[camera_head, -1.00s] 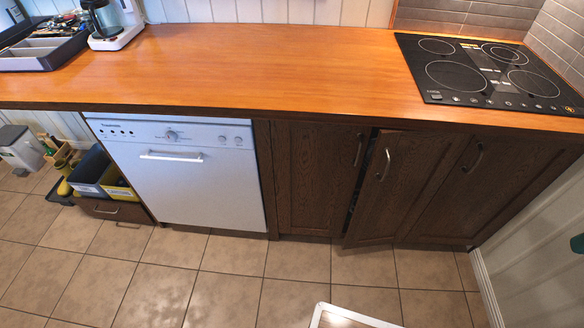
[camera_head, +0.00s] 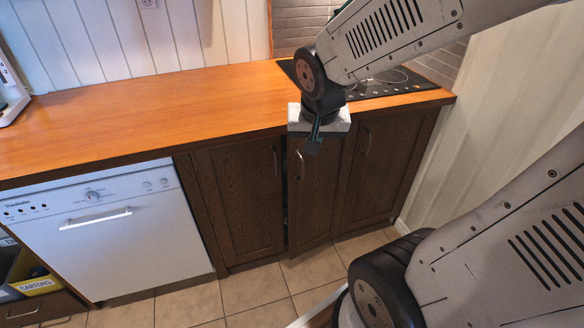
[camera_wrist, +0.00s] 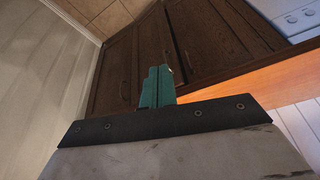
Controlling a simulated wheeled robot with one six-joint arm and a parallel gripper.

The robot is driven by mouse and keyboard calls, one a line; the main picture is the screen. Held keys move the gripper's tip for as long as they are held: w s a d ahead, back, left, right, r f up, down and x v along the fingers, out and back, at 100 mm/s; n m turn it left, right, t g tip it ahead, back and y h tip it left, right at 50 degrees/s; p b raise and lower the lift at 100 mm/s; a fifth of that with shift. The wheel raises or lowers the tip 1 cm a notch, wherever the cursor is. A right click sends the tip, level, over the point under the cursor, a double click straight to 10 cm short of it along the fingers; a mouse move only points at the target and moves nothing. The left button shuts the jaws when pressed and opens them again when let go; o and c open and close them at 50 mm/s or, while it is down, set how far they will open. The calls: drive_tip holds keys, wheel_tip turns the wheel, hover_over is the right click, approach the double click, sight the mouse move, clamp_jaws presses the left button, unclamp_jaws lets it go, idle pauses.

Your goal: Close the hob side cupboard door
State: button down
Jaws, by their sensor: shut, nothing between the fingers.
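The hob side cupboard door (camera_head: 318,190) is dark brown wood with an upright metal handle (camera_head: 299,166). It stands slightly ajar, with a dark gap along its left edge. My gripper (camera_head: 314,143) is over the worktop's front edge area, pointing down, and overlaps the top of this door in the head view. Its green fingers (camera_wrist: 157,88) are together and empty in the wrist view. The cupboard front shows behind them there, tilted. I cannot tell whether the fingers touch the door.
A closed cupboard door (camera_head: 245,200) is on the left and another (camera_head: 378,165) on the right. The white dishwasher (camera_head: 110,235) stands further left. The black hob (camera_head: 405,82) lies on the wooden worktop (camera_head: 170,105). A pale wall (camera_head: 490,125) bounds the right. Tiled floor (camera_head: 250,300) lies in front.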

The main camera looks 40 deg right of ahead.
drive_tip(key=w+d+f+m+t, duration=0.2)
drive_tip(key=w+d+f+m, duration=0.3)
drive_tip(key=w+d+f, duration=0.3)
drive_tip(key=m+t+y, duration=0.1)
drive_tip(key=m+t, duration=0.3)
drive_tip(key=m, duration=0.3)
approach(293, 167)
drive_tip(key=f, duration=0.4)
drive_tip(key=shift+w+f, duration=0.2)
drive_tip(key=shift+w, duration=0.05)
drive_tip(key=w, duration=0.3)
drive_tip(key=shift+w+d+r, duration=0.1)
drive_tip(key=shift+w+r, duration=0.05)
drive_tip(key=shift+w, duration=0.3)
drive_tip(key=shift+d, duration=0.1)
